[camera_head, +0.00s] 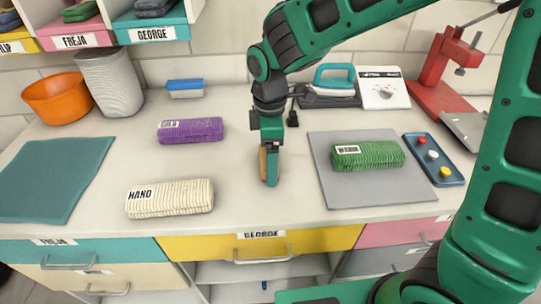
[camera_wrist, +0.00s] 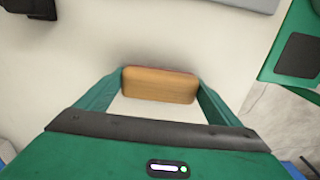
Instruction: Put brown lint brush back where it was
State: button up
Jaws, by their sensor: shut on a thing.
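My gripper (camera_head: 270,178) is shut on the brown lint brush (camera_head: 263,163), low over the middle of the white counter. In the head view the gripper covers most of the brush, and a strip of brown shows at its left side. In the wrist view the brush (camera_wrist: 160,85) lies crosswise between the two green fingers, with a finger at each end. I cannot tell whether the brush touches the counter.
A purple bundle (camera_head: 190,130) and a cream bundle (camera_head: 170,198) lie left of my gripper. A green bundle (camera_head: 367,154) lies on a grey mat (camera_head: 350,195) to the right. An orange bowl (camera_head: 57,98) stands far left. Counter around the gripper is clear.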

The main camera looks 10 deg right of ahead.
jog(key=shift+s+f, duration=0.1)
jog(key=shift+f, duration=0.2)
